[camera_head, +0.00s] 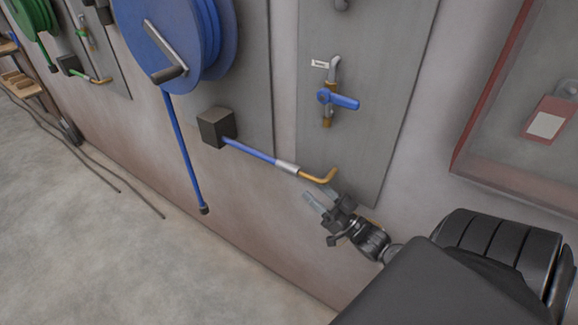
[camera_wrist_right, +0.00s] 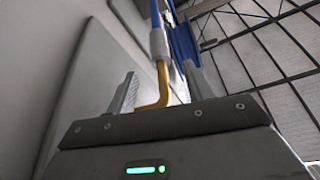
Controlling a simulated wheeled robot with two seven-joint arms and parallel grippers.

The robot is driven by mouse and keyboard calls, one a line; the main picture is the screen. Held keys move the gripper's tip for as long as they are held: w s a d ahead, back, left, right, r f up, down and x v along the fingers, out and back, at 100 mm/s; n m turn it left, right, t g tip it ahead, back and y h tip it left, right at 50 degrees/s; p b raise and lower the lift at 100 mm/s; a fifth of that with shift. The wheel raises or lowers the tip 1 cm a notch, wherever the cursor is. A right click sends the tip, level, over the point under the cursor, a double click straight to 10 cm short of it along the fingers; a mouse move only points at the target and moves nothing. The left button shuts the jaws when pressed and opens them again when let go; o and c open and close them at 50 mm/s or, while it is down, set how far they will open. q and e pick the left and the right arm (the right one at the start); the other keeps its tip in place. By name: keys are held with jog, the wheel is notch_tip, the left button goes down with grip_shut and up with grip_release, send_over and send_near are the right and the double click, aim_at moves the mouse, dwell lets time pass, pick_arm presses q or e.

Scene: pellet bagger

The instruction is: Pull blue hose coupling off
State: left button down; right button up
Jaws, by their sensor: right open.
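A short blue hose (camera_head: 250,151) runs from a dark wall block down to a light grey coupling (camera_head: 287,167), which sits against a bent brass pipe (camera_head: 318,178). My right gripper (camera_head: 318,197) is open and empty, just below and right of the brass bend. In the right wrist view the coupling (camera_wrist_right: 160,44) and brass pipe (camera_wrist_right: 162,85) appear beyond and between the two spread fingers (camera_wrist_right: 158,88). The fingers do not visibly touch the coupling. My left gripper is not in view.
A blue hose reel (camera_head: 183,35) hangs above, with a loose blue hose end (camera_head: 203,209) hanging below. A blue-handled valve (camera_head: 340,99) is on the grey panel. A red-framed box (camera_head: 487,120) is at right. The dark block (camera_head: 216,128) juts from the wall.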

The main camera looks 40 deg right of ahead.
aim_at(288, 167)
jog(key=p+x, duration=0.2)
jog(key=x, duration=0.8)
jog(key=shift+p, duration=0.3)
jog(key=shift+w+a+r, duration=0.1)
jog(key=shift+w, duration=0.3)
grip_shut()
